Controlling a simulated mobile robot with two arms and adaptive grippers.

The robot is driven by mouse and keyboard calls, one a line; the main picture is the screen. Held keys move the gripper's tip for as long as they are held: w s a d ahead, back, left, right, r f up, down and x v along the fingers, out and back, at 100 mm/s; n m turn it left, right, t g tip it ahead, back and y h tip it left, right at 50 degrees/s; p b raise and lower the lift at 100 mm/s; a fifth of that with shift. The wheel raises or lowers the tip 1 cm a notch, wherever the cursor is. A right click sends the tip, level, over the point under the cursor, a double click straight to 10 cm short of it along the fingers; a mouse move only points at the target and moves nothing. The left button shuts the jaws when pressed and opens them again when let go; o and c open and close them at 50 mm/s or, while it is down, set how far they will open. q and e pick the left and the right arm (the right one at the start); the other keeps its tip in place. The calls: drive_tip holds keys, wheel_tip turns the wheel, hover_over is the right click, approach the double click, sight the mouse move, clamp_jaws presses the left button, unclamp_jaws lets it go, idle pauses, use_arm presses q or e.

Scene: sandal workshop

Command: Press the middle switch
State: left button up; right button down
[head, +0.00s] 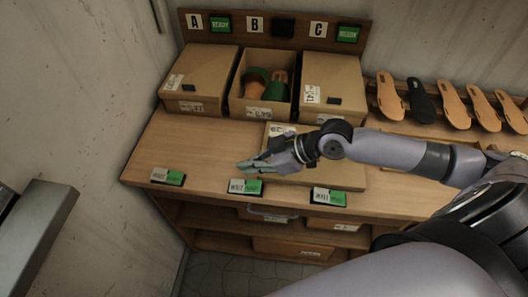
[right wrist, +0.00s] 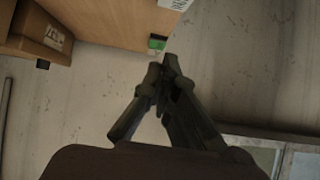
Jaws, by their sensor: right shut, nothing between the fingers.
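Three small switches with white and green halves lie along the bench's front edge: the left switch (head: 168,177), the middle switch (head: 246,187) and the right switch (head: 328,197). My right gripper (head: 252,166) is shut and empty. In the head view it appears just above and behind the middle switch, with its fingers pointing left; I cannot tell whether it touches. The right wrist view shows the shut fingers (right wrist: 163,68) and a green and white switch (right wrist: 157,43) beyond their tips; I cannot tell which one. My left gripper is out of view.
Boxes A (head: 198,80) and C (head: 333,85) are closed; box B (head: 262,113) is open with green-strapped sandals inside. Signs A and C glow green; B's is dark. A flat carton (head: 345,175) lies under my right arm. Sandal soles (head: 455,105) line the right.

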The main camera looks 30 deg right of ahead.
wheel_tip(320, 180, up, 5)
drive_tip(key=s+d+b, duration=0.1)
drive_tip(key=s+d, duration=0.1)
drive_tip(key=d, duration=0.1)
drive_tip(key=shift+a, duration=0.1)
idle(0.4)
drive_tip(key=s+a+f+m+h, duration=0.2)
drive_tip(key=s+a+f, duration=0.4)
drive_tip(key=f, duration=0.4)
drive_tip(key=s+d+f+m+g+h, duration=0.3)
drive_tip(key=s+d+f+m+h, duration=0.45)
drive_tip(key=s, duration=0.25)
wheel_tip(320, 180, down, 27)
drive_tip(key=b, duration=0.3)
drive_tip(key=s+d+f+g+b, duration=0.2)
drive_tip(key=s+d+f, duration=0.1)
drive_tip(key=s+f, duration=1.4)
wheel_tip(320, 180, down, 2)
drive_tip(key=shift+s+n, duration=0.4)
drive_tip(key=shift+n, duration=0.05)
